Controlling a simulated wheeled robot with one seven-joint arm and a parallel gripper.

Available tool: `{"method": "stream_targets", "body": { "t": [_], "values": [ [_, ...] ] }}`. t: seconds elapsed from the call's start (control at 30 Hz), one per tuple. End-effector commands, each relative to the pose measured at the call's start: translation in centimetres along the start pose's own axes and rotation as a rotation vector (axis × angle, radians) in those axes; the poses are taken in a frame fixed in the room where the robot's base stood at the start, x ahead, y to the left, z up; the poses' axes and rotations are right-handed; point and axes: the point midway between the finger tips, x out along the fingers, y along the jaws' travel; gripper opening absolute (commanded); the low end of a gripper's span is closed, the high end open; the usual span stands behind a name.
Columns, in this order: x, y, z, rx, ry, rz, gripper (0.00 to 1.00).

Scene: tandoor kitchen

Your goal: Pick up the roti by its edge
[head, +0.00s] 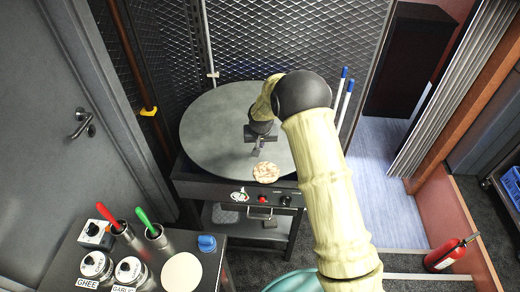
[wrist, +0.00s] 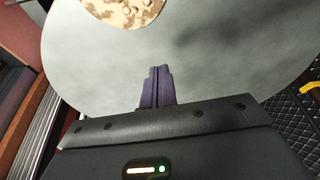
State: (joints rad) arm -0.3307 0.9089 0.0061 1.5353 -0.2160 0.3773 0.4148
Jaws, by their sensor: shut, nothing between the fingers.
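The roti (head: 266,172) is a small browned, spotted disc lying flat near the front edge of the round grey griddle (head: 215,125). In the wrist view the roti (wrist: 125,10) shows at the top, cut off by the frame. My gripper (head: 257,152) is above the griddle, just behind the roti in the head view. Its two fingers (wrist: 157,72) are together, with nothing between them. The fingertips are apart from the roti, with bare griddle between them in the wrist view. How high the tips are above the griddle is hard to tell.
The griddle stands on a dark cart with knobs, against mesh panels (head: 290,35). At the front left, a counter holds ghee and garlic tins, cups with red and green handles, and a pale disc (head: 182,273). A fire extinguisher (head: 450,252) stands at the right. Most of the griddle is bare.

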Motion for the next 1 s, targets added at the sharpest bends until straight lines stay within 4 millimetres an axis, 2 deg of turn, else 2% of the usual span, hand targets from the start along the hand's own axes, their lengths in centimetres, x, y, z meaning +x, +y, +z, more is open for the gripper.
{"method": "stream_targets", "body": {
  "t": [0.1,0.3,0.67,0.77,0.87,1.0],
  "values": [
    [-1.9,0.0,0.0,0.0,0.003,-0.001,0.0],
    [-4.3,0.0,0.0,-0.001,0.001,-0.001,0.0],
    [-5.0,0.0,0.0,-0.001,-0.001,0.0,0.0],
    [-5.2,0.1,0.1,0.001,-0.001,0.0,0.19],
    [-6.0,1.0,0.6,0.005,-0.005,0.002,0.19],
    [-8.9,3.8,2.5,0.017,-0.016,0.008,0.19]
  ]
}}
